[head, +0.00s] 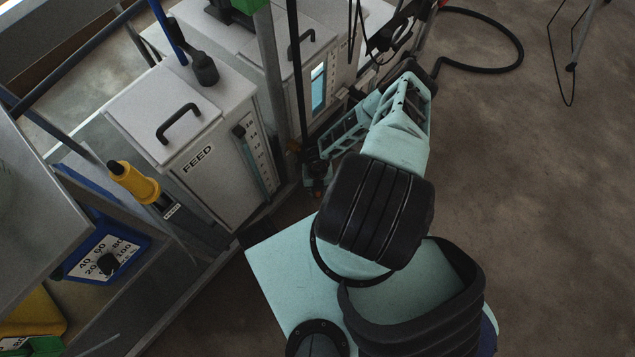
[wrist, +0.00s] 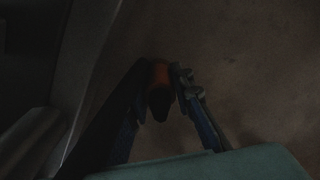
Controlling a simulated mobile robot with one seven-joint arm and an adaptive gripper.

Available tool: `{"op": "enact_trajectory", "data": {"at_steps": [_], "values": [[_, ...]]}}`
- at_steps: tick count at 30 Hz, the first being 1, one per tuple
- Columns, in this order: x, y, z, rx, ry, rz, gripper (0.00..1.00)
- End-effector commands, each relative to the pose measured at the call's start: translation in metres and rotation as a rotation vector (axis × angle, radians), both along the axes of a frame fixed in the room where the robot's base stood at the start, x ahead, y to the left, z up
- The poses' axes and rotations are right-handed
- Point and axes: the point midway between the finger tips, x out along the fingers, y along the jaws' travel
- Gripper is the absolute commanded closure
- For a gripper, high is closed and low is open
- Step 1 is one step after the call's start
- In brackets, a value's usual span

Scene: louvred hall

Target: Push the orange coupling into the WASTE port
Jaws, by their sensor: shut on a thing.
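The orange coupling (wrist: 161,74) shows in the dim wrist view as an orange end with a dark body below it. My gripper (wrist: 162,88) is shut on it, one finger on each side. In the head view my gripper (head: 317,180) is small and low, beside the front of the white tanks, and the coupling cannot be made out clearly there. No WASTE label or port can be made out in either view.
A white tank marked FEED (head: 190,140) stands left of my gripper. A second white tank (head: 325,75) with a level window is behind. A black hose (head: 500,15) curls at top right. A yellow-handled tool (head: 135,182) is at left. The floor at right is mostly clear.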

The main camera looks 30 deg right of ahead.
Motion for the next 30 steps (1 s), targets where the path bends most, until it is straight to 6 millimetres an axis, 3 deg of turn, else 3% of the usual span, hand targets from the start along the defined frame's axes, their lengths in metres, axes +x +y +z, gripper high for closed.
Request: {"op": "enact_trajectory", "data": {"at_steps": [5,15,30], "values": [[0.0,0.0,0.008,0.0,0.0,0.001,1.0],[0.0,0.0,0.045,0.0,0.0,0.001,1.0],[0.0,0.009,0.043,0.023,0.008,-0.02,1.0]]}}
